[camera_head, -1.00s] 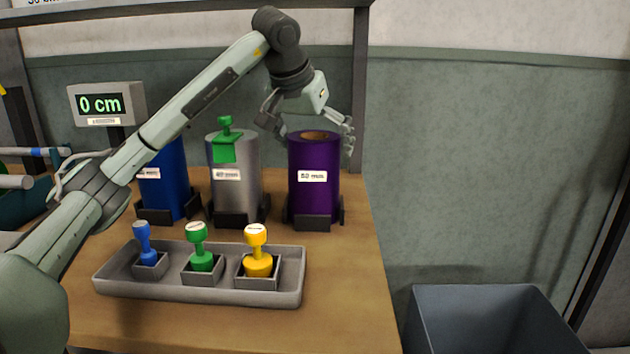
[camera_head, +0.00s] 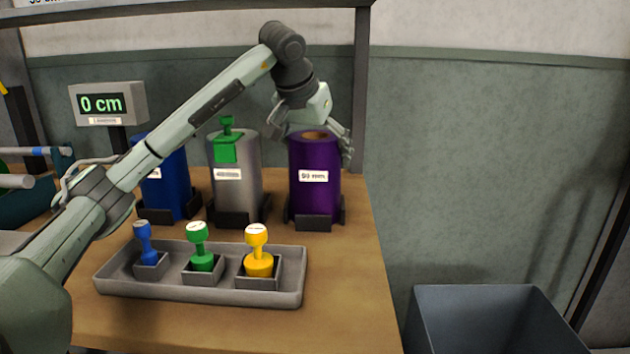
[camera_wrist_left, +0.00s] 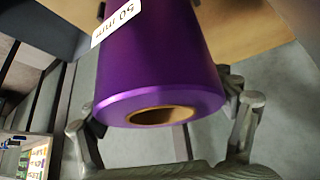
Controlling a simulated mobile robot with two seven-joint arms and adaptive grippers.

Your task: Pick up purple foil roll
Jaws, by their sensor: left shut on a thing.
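The purple foil roll (camera_head: 314,185) stands upright in a dark holder (camera_head: 314,221) at the right end of the row on the wooden table. It has a white label and a hollow cardboard core. My left gripper (camera_head: 315,128) is at the roll's top end and shut on it. In the left wrist view the purple roll (camera_wrist_left: 160,65) lies between the two fingers (camera_wrist_left: 165,115), one on each side near its open end. The right gripper is not in view.
A silver roll (camera_head: 236,180) with a green piece on top and a blue roll (camera_head: 168,185) stand to the left. In front is a grey tray (camera_head: 200,291) with blue, green and yellow stamp-like dies. A display reads 0 cm (camera_head: 100,104). A grey bin (camera_head: 490,300) stands at the right.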

